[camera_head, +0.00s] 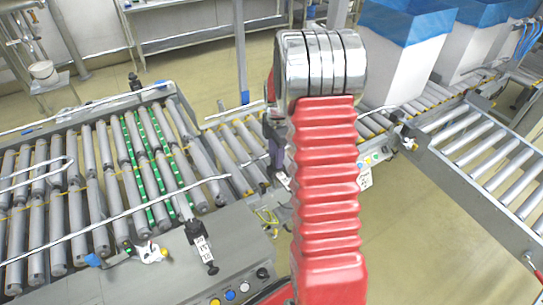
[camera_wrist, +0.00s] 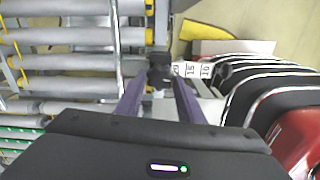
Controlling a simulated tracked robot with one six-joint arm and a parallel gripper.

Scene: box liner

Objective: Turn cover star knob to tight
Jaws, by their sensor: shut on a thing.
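The cover star knob (camera_wrist: 160,59) shows in the wrist view as a small dark knob at the top middle, its outline partly hidden. A white scale strip (camera_wrist: 192,70) with dark numbers lies just right of it. My gripper (camera_wrist: 160,77) has its two purple fingers converging on the knob, one on each side, and is shut on it. In the head view my gripper (camera_head: 277,158) is partly behind my red arm, low over the conveyor's edge. The knob cannot be made out clearly there, and its turn position cannot be read.
A roller conveyor (camera_head: 62,190) with several green-marked rollers fills the left. A control panel with coloured buttons (camera_head: 230,295) is in front. White boxes with blue liners (camera_head: 405,55) stand at the back right. Another roller section (camera_head: 480,150) lies at the right; open floor is below it.

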